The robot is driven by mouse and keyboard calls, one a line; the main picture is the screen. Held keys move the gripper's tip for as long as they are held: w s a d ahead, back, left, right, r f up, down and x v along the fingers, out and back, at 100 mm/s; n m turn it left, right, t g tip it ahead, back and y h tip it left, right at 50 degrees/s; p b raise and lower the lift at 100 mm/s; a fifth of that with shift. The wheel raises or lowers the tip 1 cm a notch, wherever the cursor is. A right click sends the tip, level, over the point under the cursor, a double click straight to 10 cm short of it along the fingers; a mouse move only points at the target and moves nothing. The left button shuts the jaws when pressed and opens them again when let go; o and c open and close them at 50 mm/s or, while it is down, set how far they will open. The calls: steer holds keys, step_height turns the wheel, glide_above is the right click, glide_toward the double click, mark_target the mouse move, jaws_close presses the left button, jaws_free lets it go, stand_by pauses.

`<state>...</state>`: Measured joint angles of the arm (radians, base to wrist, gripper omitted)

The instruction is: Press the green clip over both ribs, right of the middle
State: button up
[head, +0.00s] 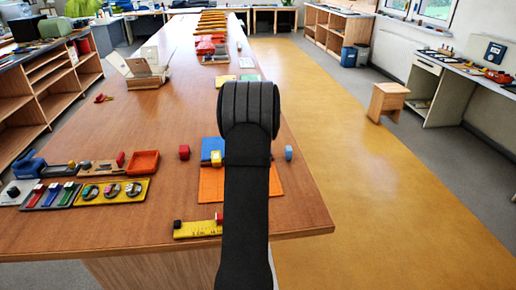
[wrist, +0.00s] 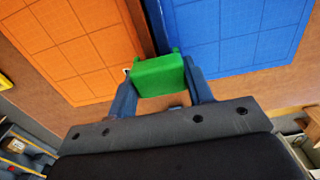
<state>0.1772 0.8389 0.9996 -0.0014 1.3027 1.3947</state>
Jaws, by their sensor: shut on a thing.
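The green clip (wrist: 160,74) is between the two fingers of my gripper (wrist: 163,88) in the wrist view, and the gripper is shut on it. An orange panel (wrist: 75,45) lies to its left and a blue panel (wrist: 238,35) to its right. The dark ribs (wrist: 154,28) run between the panels, and the clip is in line with them in the picture. Whether it touches them I cannot tell. In the head view my arm hides the clip and the gripper. The orange panel (head: 211,186) and blue panel (head: 212,146) show left of the arm, with a yellow clip (head: 216,158) at their join.
A yellow tray (head: 85,200) and an orange tray (head: 143,163) are at the left.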

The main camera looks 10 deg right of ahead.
steer(key=shift+f, duration=0.9)
stand_by(0.3)
steer(key=o, duration=0.9)
step_height(320, 180, up, 18)
steer(key=shift+f, duration=0.25)
